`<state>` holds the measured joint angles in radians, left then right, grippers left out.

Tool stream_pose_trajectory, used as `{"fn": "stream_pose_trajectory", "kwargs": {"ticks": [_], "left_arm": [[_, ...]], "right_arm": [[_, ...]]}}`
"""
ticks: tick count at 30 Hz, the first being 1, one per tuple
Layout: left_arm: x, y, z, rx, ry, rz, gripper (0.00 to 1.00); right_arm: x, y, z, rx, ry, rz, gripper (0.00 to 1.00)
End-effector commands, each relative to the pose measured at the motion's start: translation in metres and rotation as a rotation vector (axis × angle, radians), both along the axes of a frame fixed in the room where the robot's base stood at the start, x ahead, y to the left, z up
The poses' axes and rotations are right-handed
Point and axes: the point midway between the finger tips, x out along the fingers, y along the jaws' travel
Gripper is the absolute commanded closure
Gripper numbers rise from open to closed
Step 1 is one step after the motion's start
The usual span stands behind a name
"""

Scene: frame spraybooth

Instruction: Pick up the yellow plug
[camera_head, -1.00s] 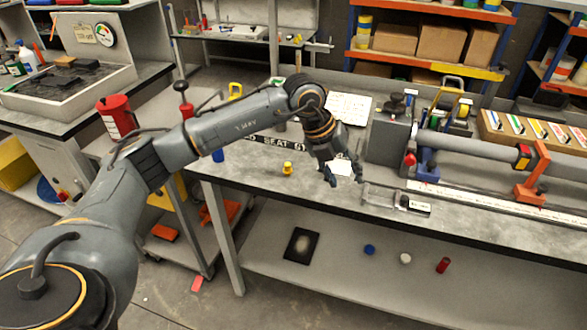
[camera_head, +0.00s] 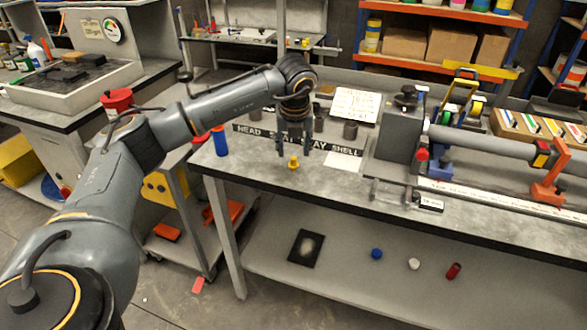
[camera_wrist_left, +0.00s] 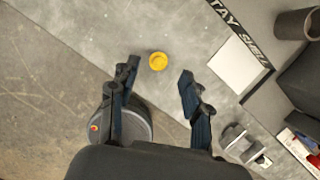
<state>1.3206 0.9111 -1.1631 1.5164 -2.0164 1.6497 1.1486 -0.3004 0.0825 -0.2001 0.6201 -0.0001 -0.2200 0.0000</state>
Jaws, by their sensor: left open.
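The small yellow plug (camera_head: 294,163) stands on the grey workbench top, near its front edge at the left end. My left gripper (camera_head: 294,152) points down over the bench, with its fingertips on either side of and just behind the plug in the head view. In the left wrist view the yellow plug (camera_wrist_left: 158,61) shows from above, slightly ahead of the gap between the two spread fingers (camera_wrist_left: 158,74). The gripper is open and empty. I cannot tell its exact height above the plug. My right gripper is not in view.
A black lettered strip (camera_head: 345,149) and a white card (camera_head: 343,162) lie right of the gripper. A clear fixture (camera_head: 390,192) and a grey vise-like block (camera_head: 398,135) stand further right. Bench around the plug is clear.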

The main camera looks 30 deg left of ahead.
Motion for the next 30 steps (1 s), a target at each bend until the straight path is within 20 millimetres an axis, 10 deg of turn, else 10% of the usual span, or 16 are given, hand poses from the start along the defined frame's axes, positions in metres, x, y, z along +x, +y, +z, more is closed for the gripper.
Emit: {"fn": "stream_pose_trajectory", "kwargs": {"ticks": [17,24,30], "left_arm": [[0.011,0.008,-0.048,0.0,0.001,-0.002,0.52],[0.011,0.009,-0.048,0.0,0.0,-0.001,0.92],[0.011,0.009,-0.048,0.0,0.0,-0.001,0.92]], "right_arm": [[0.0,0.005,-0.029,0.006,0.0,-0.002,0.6],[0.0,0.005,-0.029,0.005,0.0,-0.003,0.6],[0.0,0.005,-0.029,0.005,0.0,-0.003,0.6]]}}
